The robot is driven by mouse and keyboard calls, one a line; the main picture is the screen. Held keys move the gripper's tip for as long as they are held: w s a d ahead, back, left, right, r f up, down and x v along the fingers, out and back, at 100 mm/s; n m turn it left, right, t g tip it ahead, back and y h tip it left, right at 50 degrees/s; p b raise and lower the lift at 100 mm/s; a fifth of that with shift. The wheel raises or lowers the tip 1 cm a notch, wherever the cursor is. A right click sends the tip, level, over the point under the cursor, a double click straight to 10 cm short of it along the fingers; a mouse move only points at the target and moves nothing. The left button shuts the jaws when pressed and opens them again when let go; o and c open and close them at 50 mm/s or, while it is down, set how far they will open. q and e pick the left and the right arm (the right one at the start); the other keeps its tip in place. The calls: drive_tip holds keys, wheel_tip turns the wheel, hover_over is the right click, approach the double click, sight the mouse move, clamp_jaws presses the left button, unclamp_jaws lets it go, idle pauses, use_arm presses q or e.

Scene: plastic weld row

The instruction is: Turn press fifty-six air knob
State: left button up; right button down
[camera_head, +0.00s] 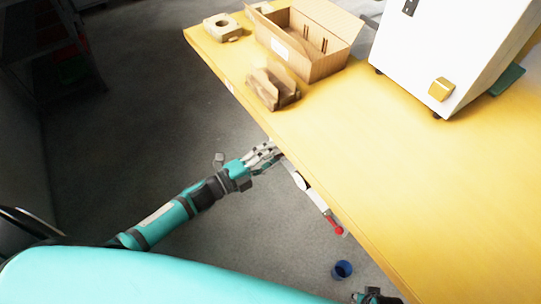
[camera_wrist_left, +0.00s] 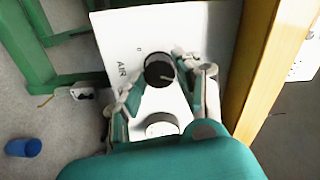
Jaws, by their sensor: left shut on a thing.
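The black air knob (camera_wrist_left: 159,69) sits on a white panel (camera_wrist_left: 112,30) marked "AIR" in the left wrist view. My left gripper (camera_wrist_left: 160,78) has its fingers on both sides of the knob and is shut on it. A pale round part (camera_wrist_left: 162,129) lies nearer my palm and is partly hidden. In the head view my left gripper (camera_head: 266,157) reaches to the table's front edge; the knob is hidden there. The white panel (camera_head: 301,180) shows below that edge. Only a bit of my right gripper (camera_head: 374,297) shows at the bottom; its fingers are unclear.
The yellow table (camera_head: 420,190) holds an open cardboard box (camera_head: 311,60), brown cardboard pieces (camera_head: 273,88) and a white machine (camera_head: 440,50) with a yellow knob. A red-ended part (camera_head: 336,228) sticks out below the edge. A blue cup (camera_head: 342,270) is on the floor.

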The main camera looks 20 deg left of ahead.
use_arm(q)
drive_tip(key=shift+f, duration=0.1)
idle(0.4)
drive_tip(key=o, duration=1.1)
drive_tip(key=shift+o, duration=0.2)
drive_tip(key=v, duration=1.2)
